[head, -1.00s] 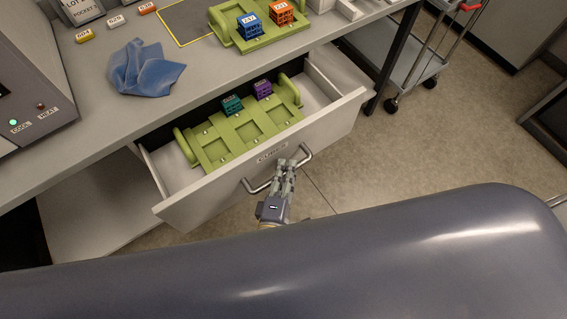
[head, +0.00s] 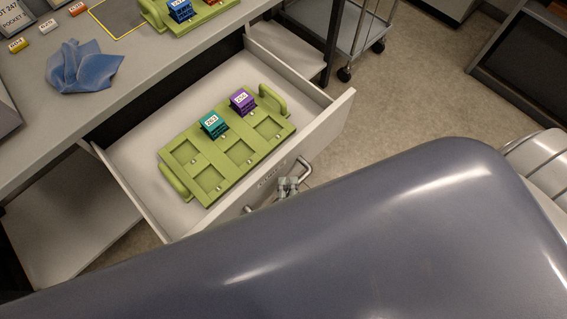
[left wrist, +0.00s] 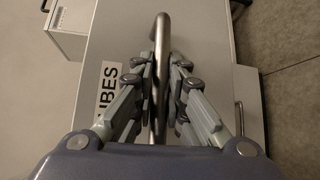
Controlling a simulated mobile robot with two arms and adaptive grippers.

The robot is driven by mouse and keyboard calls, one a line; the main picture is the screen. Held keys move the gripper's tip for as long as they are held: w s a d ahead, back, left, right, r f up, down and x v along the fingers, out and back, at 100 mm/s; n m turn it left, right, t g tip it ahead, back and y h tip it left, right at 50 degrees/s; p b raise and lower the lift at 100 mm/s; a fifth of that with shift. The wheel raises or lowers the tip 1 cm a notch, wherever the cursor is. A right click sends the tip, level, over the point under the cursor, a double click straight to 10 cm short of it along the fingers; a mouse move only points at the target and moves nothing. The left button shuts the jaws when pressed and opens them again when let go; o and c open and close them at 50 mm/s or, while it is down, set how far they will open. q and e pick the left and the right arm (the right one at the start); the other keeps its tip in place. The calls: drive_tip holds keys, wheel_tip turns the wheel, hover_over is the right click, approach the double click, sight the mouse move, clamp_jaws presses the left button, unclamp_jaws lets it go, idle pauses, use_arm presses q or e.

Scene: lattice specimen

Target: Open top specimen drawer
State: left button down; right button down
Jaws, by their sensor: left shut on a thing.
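The top specimen drawer (head: 318,133) stands pulled far out from under the bench in the head view. Inside lies a green tray (head: 203,171) with a teal cube (head: 213,125) and a purple cube (head: 242,101) in its far row; its other pockets look empty. The drawer's metal bar handle (head: 304,168) is on its front, and the handle also shows upright in the left wrist view (left wrist: 161,40). My left gripper (head: 288,184) is shut on the handle; its fingers lie on both sides of the bar (left wrist: 161,80). My own body hides part of the handle and drawer front.
A blue cloth (head: 82,68) and small labelled tags (head: 48,25) lie on the bench. A second green tray (head: 205,14) with a blue block (head: 180,10) sits at the bench's far edge. A wheeled cart (head: 355,30) stands beyond the drawer. Floor to the right is open.

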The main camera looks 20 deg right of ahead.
idle(0.3)
use_arm(q)
drive_tip(key=c, duration=1.9)
unclamp_jaws()
drive_tip(key=shift+s, duration=0.1)
